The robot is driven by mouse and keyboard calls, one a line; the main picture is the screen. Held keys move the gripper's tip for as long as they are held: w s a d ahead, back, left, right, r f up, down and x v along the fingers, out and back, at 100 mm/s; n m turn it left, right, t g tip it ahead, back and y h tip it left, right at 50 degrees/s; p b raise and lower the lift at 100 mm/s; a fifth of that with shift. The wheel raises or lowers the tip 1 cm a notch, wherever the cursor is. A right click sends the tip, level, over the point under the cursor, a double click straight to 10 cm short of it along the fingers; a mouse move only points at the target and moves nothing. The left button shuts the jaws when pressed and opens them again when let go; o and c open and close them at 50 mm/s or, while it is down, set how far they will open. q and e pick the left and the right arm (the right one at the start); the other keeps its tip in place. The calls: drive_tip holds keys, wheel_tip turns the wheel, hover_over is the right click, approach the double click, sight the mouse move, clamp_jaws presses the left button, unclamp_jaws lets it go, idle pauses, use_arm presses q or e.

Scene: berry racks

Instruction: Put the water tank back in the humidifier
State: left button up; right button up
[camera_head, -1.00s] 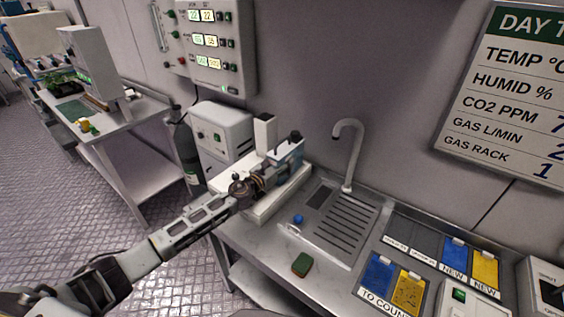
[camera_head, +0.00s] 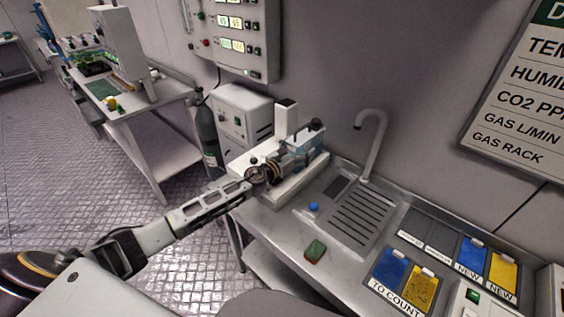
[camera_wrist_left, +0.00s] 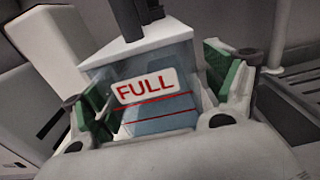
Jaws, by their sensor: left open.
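The water tank (camera_head: 314,136) is a clear, bluish box with a dark handle on top. It stands upright at the white humidifier (camera_head: 286,117), over its base, on the counter; I cannot tell whether it is fully seated. In the left wrist view the tank (camera_wrist_left: 150,118) shows a "FULL" label and red lines. My left gripper (camera_head: 284,164) is at the tank's near side. In the left wrist view its green-padded fingers (camera_wrist_left: 158,88) are open on either side of the tank, with a gap at the right finger. My right gripper is not in view.
A sink (camera_head: 345,215) with a tap (camera_head: 376,145) lies right of the humidifier. A blue knob (camera_head: 314,207) and a green sponge (camera_head: 315,251) are near it. A white cabinet (camera_head: 240,113) and a gas cylinder (camera_head: 206,135) stand behind to the left.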

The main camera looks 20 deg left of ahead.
sight(291, 155)
use_arm(q)
drive_tip(key=shift+v, duration=2.6)
drive_tip(key=shift+s+a+b, duration=0.2)
drive_tip(key=shift+s+b, duration=0.15)
drive_tip(key=shift+s, duration=0.25)
drive_tip(key=shift+v, duration=0.9)
drive_tip(key=shift+s, duration=0.25)
drive_tip(key=shift+s+a, duration=0.1)
drive_tip(key=shift+s, duration=0.15)
drive_tip(key=shift+s+a+b, duration=0.1)
drive_tip(key=shift+s+b, duration=0.15)
drive_tip(key=shift+b, duration=0.05)
drive_tip(key=shift+s+a+r, duration=0.1)
drive_tip(key=shift+s+a, duration=0.05)
drive_tip(key=shift+s, duration=0.35)
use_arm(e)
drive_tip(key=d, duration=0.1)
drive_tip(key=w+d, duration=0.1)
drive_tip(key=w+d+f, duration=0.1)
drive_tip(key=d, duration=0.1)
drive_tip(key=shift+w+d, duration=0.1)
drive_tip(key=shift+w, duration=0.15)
